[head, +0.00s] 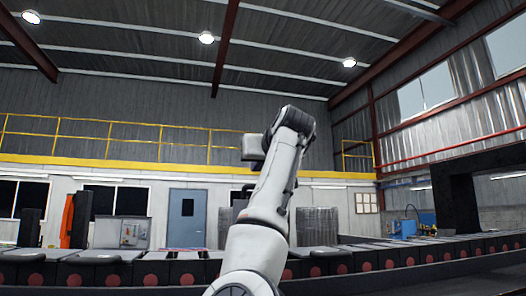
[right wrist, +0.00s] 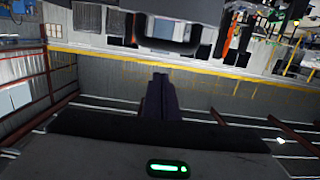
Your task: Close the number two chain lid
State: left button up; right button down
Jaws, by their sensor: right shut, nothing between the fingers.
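The drag chain (head: 130,268) is a long dark row of segments across the bottom of the head view, with red discs on its front. Grey lids (head: 95,256) lie along its top. I can read no numbers, so I cannot tell which lid is number two or whether it is open. My right arm rises in front of the chain at the middle. In the right wrist view, my right gripper (right wrist: 160,84) has its dark fingers together with nothing between them. It is apart from the chain. My left gripper is not in view.
A yellow railing (head: 75,155) runs along the back wall above a blue door (head: 187,218). An orange upright thing (head: 67,220) stands at the left behind the chain. A dark frame (head: 470,205) stands at the right. The air above the chain is mostly free.

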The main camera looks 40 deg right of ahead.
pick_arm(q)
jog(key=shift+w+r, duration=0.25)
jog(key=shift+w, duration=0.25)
pick_arm(e)
jog(key=f, duration=0.1)
jog(key=s+f, duration=0.1)
jog(key=a+f, duration=0.1)
jog(key=shift+s+f, duration=0.15)
jog(key=shift+s, duration=0.2)
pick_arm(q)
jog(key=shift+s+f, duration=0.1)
